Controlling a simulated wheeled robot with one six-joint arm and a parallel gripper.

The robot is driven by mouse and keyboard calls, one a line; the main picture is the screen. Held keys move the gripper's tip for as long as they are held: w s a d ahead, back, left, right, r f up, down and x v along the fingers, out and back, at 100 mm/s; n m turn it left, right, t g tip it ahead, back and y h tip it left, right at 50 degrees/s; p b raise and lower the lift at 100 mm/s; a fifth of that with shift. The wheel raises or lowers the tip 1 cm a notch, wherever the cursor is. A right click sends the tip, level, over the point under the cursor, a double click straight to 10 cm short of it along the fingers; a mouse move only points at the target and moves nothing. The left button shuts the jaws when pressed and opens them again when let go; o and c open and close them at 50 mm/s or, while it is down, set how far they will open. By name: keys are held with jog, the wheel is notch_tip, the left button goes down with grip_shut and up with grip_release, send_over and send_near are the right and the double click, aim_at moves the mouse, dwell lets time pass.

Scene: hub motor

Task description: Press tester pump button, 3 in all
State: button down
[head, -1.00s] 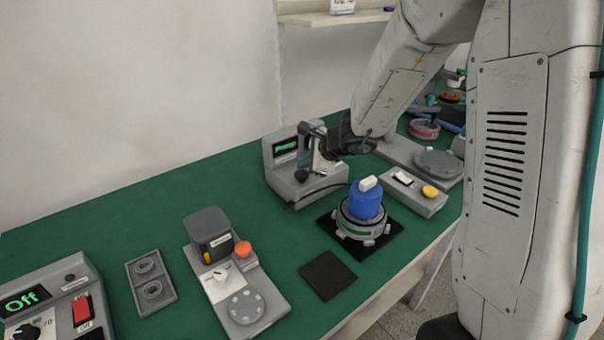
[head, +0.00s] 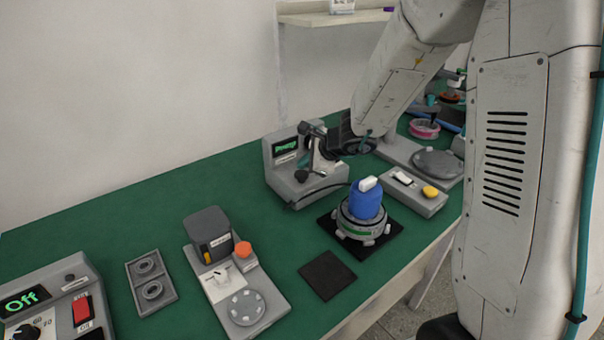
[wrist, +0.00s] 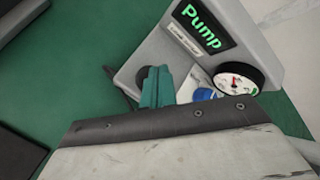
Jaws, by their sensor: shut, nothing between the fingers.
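The tester (head: 304,170) is a grey box near the back of the green bench, with a small display (head: 284,146) glowing green. In the wrist view the display (wrist: 201,27) reads "Pump". A round white gauge (wrist: 236,82) sits beside it, and a blue part (wrist: 204,95) shows partly below the gauge. A dark round knob (head: 301,176) is on the tester's front. My gripper (head: 322,160) is over the tester, and its teal fingertips (wrist: 157,86) are shut and empty. Whether they touch a button is hidden.
A blue-topped hub motor (head: 364,207) stands on a black mat in front of the tester. A grey box with a yellow button (head: 430,191) is to its right. An orange-button press (head: 240,270) and a unit reading "Off" (head: 22,300) stand left.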

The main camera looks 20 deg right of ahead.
aim_at(305, 175)
jog(key=shift+f, duration=0.15)
dwell(0.3)
jog(key=shift+f, duration=0.3)
jog(key=shift+f, duration=1)
dwell(0.8)
jog(key=shift+r, duration=1.45)
jog(key=shift+r, duration=2.5)
dwell(0.3)
jog(key=shift+r, duration=1.9)
